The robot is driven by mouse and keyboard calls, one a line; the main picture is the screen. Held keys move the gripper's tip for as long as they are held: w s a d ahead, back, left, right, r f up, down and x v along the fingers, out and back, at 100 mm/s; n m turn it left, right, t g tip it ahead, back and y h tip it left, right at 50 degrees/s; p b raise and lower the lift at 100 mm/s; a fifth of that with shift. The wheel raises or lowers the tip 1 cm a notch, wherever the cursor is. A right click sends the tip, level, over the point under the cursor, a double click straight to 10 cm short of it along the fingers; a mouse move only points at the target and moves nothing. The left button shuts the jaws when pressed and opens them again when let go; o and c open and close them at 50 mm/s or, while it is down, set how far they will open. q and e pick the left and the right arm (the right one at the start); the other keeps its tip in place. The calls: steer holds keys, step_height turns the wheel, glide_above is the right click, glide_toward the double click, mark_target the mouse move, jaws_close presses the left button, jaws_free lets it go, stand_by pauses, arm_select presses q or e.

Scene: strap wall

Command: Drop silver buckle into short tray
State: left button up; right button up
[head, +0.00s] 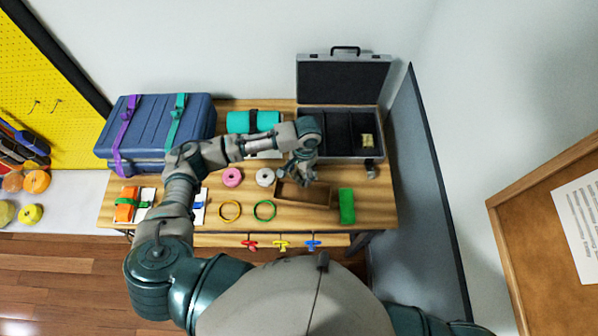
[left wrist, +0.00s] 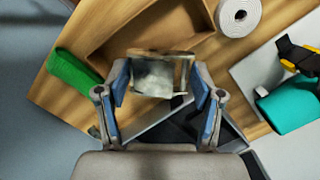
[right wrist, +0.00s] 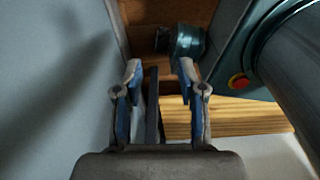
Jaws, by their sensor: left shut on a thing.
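My left gripper (head: 298,178) is shut on the silver buckle (left wrist: 160,76), a metallic frame-like piece held between both fingertips (left wrist: 161,84) in the left wrist view. The short tray (head: 303,193) is a shallow brown wooden box on the table; it also shows in the left wrist view (left wrist: 100,32). The buckle appears over the tray's near side in that view; its height above it is hard to tell. I cannot make the buckle out in the head view. My right gripper (right wrist: 159,72) is open and empty in the right wrist view, low beside the grey wall panel.
An open black case (head: 340,157) is behind. A blue case (head: 150,132) with straps is at the left. Yellow (head: 221,211) and green (head: 256,211) rings lie in front.

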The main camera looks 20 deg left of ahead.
mark_target(303, 174)
arm_select(q)
steer(key=f+b, duration=0.3)
steer(key=shift+d, duration=0.3)
arm_select(e)
steer(key=f, duration=0.2)
steer(key=d+f, duration=0.1)
steer(key=f, duration=0.1)
steer(key=shift+w+d+f, duration=0.2)
steer(key=shift+f, duration=0.05)
arm_select(q)
steer(key=shift+r, duration=0.1)
steer(key=o, duration=1.3)
steer(key=shift+a, duration=0.2)
steer(key=shift+r, duration=0.25)
steer(key=r, duration=0.3)
steer(key=w+r, duration=0.1)
steer(key=r, duration=0.7)
steer(key=shift+w+d+r, duration=0.1)
steer(key=shift+w+d, duration=0.2)
steer(key=shift+d, duration=0.05)
arm_select(e)
steer(key=shift+a, duration=0.35)
steer(key=shift+s, duration=0.1)
